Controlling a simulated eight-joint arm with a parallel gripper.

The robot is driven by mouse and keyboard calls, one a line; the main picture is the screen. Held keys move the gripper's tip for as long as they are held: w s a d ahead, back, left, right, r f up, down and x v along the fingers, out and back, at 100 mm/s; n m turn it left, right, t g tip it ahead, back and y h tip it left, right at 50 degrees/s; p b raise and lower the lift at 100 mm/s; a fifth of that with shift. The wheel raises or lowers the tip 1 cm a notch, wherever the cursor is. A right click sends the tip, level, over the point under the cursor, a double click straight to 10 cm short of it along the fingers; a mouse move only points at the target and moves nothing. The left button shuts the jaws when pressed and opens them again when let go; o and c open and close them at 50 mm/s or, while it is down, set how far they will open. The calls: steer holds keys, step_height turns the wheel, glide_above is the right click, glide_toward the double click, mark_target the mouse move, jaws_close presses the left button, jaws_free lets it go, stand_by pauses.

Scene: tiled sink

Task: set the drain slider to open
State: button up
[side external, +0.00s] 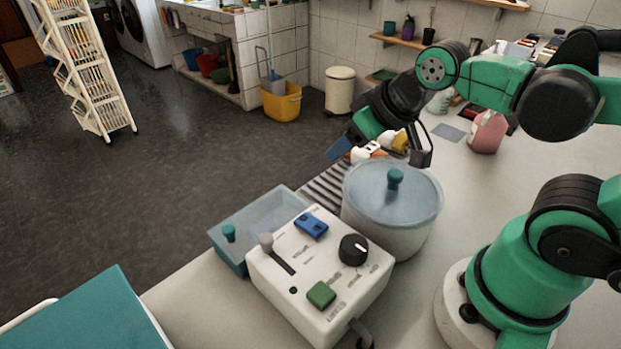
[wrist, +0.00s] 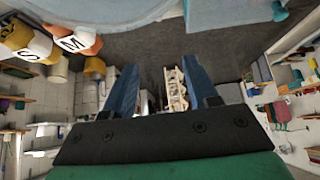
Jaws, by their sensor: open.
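A white control box (side external: 320,275) stands on the counter in the side external view. A slider with a grey knob (side external: 266,240) is on its top, and the knob is at the far left end of a dark slot (side external: 282,262). The printed labels are too small to read. My gripper (side external: 339,150) is in the air behind the lidded pot, well apart from the slider. In the wrist view its two blue fingers (wrist: 161,82) are spread with nothing between them. I cannot make out the slider in the wrist view.
The box also carries a blue switch (side external: 311,225), a black dial (side external: 353,249) and a green button (side external: 321,294). A pot with a translucent lid (side external: 375,195) stands close behind it. A translucent bin (side external: 262,215) with a teal knob is beside it. A pink container (side external: 487,133) stands farther back.

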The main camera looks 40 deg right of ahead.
mark_target(266, 237)
steer(key=shift+o, duration=0.2)
steer(key=shift+a, duration=0.1)
steer(key=a+n+g, duration=0.1)
steer(key=a+n, duration=0.1)
steer(key=a, duration=0.1)
steer(key=a+n+g, duration=0.1)
steer(key=a+n, duration=0.1)
steer(key=w+a+r+n+g+y, duration=0.1)
steer(key=a+n+g, duration=0.1)
steer(key=a, duration=0.1)
steer(key=shift+a, duration=0.3)
steer(key=a+n+g, duration=0.1)
steer(key=a, duration=0.1)
steer(key=a+n+g, duration=0.1)
steer(key=a+n, duration=0.1)
steer(key=s+a+n+g+h, duration=0.1)
steer(key=a, duration=0.2)
steer(key=shift+f+n, duration=0.3)
steer(key=shift+f, duration=0.1)
steer(key=shift+s+a+f, duration=0.1)
steer(key=shift+a+f, duration=0.05)
steer(key=shift+f, duration=2.65)
jaws_close()
